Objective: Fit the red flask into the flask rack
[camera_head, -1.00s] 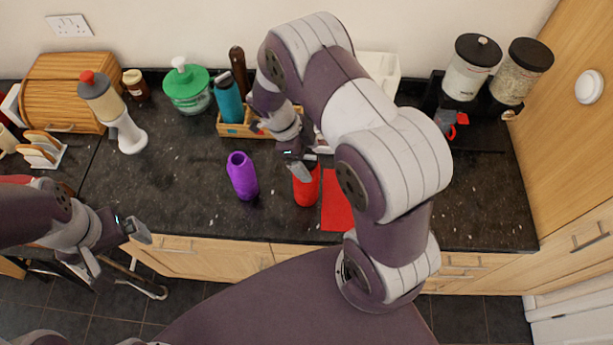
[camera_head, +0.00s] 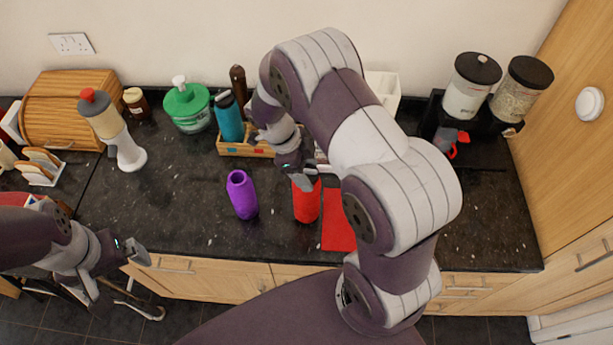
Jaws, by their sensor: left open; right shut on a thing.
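The red flask (camera_head: 306,204) stands upright on the dark counter, right of the purple flask (camera_head: 242,194). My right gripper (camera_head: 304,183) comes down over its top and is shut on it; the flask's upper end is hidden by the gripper. The wooden flask rack (camera_head: 233,149) is behind, near the wall, with a teal flask (camera_head: 228,117) standing in its left part. My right arm hides the rack's right part. My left gripper (camera_head: 139,270) is open and empty in front of the counter's front edge at the left.
A red cloth or mat (camera_head: 338,220) lies right of the red flask. A green-lidded jar (camera_head: 187,108) and a white dispenser (camera_head: 124,148) stand left of the rack. Dark-lidded canisters (camera_head: 471,88) stand at the right. The counter left of the purple flask is clear.

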